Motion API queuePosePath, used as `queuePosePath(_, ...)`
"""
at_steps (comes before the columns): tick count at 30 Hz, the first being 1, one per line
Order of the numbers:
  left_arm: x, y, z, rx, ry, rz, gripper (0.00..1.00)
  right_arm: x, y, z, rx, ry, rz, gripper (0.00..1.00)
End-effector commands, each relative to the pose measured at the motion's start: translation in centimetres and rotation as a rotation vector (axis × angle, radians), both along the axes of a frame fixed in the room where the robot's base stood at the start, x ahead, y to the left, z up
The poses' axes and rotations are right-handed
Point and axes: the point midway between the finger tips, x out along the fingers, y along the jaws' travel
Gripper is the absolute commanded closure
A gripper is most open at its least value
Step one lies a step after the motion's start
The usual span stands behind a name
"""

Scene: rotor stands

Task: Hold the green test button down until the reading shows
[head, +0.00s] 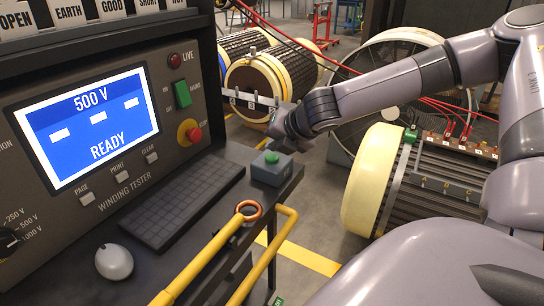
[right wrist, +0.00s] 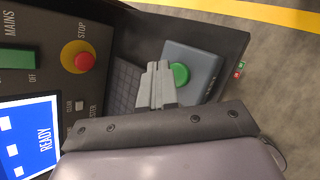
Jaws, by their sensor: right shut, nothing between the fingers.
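The green test button (head: 271,157) sits on a small grey box (head: 272,172) at the right end of the console shelf. It also shows in the right wrist view (right wrist: 179,75). My right gripper (head: 274,143) is shut and empty, with its fingertips close above the button. In the right wrist view the closed fingers (right wrist: 154,78) overlap the button's left edge. I cannot tell whether they touch it. The screen (head: 88,128) shows "500 V", three white blocks and "READY", with no number in the blocks. My left gripper is not in view.
A keyboard (head: 182,200) and a white mouse (head: 114,262) lie on the shelf. A red stop button (head: 194,134) is on the panel. A yellow rail (head: 215,250) runs along the front. Wound rotors stand beyond, with red leads on the near one (head: 440,175).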

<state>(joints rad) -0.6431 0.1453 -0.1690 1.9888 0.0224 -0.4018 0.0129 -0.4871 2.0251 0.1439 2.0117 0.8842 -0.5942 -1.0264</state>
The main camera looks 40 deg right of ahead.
Motion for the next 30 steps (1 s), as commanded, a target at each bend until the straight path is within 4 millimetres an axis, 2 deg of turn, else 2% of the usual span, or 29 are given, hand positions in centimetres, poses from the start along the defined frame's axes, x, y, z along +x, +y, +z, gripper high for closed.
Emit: queuePosePath(30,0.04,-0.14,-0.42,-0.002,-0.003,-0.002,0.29,0.0,-0.01,-0.88,0.0,0.0,0.0,1.0)
